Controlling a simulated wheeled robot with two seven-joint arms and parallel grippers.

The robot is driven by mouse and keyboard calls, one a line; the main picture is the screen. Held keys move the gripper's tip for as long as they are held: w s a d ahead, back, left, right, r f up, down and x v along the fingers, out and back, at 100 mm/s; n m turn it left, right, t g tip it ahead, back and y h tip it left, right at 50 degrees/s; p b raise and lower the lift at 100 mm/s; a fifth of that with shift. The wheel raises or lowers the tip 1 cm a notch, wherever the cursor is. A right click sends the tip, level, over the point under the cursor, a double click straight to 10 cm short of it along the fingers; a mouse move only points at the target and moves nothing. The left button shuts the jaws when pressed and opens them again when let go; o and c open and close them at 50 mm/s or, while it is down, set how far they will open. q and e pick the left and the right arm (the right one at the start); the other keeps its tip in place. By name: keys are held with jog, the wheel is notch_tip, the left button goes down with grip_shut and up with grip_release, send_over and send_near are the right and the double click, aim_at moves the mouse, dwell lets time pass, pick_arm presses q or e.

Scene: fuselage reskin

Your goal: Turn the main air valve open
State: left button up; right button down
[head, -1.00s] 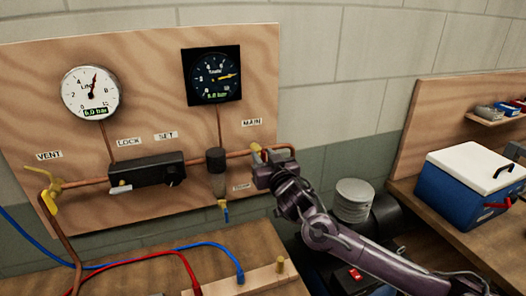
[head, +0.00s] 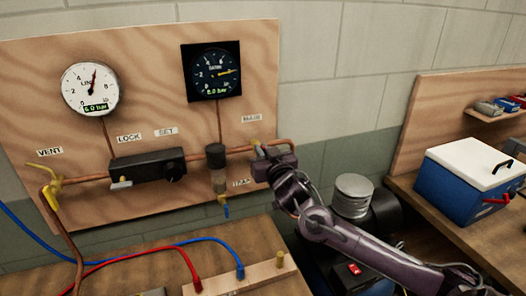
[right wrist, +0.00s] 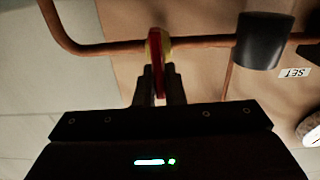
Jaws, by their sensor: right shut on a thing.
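The main air valve sits on the copper pipe under the MAIN label (head: 252,118) at the board's right side. In the head view my right gripper (head: 268,158) covers most of it, leaving a bit of brass in sight. In the right wrist view the brass valve body (right wrist: 152,44) and its red lever (right wrist: 158,62) show on the pipe. My right gripper (right wrist: 159,82) is shut on the red lever, with its fingers either side of it. The left gripper is not in view.
The wooden board (head: 130,65) carries a white line gauge (head: 90,88), a dark gauge (head: 216,72), a black regulator block (head: 147,168), a filter (head: 217,170) and a yellow vent valve (head: 50,188). Hoses lie on the bench below. A blue cooler (head: 465,190) stands right.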

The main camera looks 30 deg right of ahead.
jog(key=shift+n, duration=0.3)
jog(key=n+b, duration=0.2)
jog(key=n, duration=0.2)
jog(key=a+f+n+b, duration=0.1)
jog(key=n+b, duration=0.2)
jog(key=n, duration=0.1)
jog(key=n+b, duration=0.3)
jog(key=n, duration=0.2)
jog(key=shift+w+a+f, duration=0.2)
jog(key=shift+a+f, duration=0.15)
jog(key=shift+a+f+n+b, duration=0.1)
jog(key=shift+f+n+b, duration=0.1)
jog(key=shift+n+b, duration=1.7)
jog(key=shift+n, duration=0.4)
jog(key=c, duration=1.5)
grip_release()
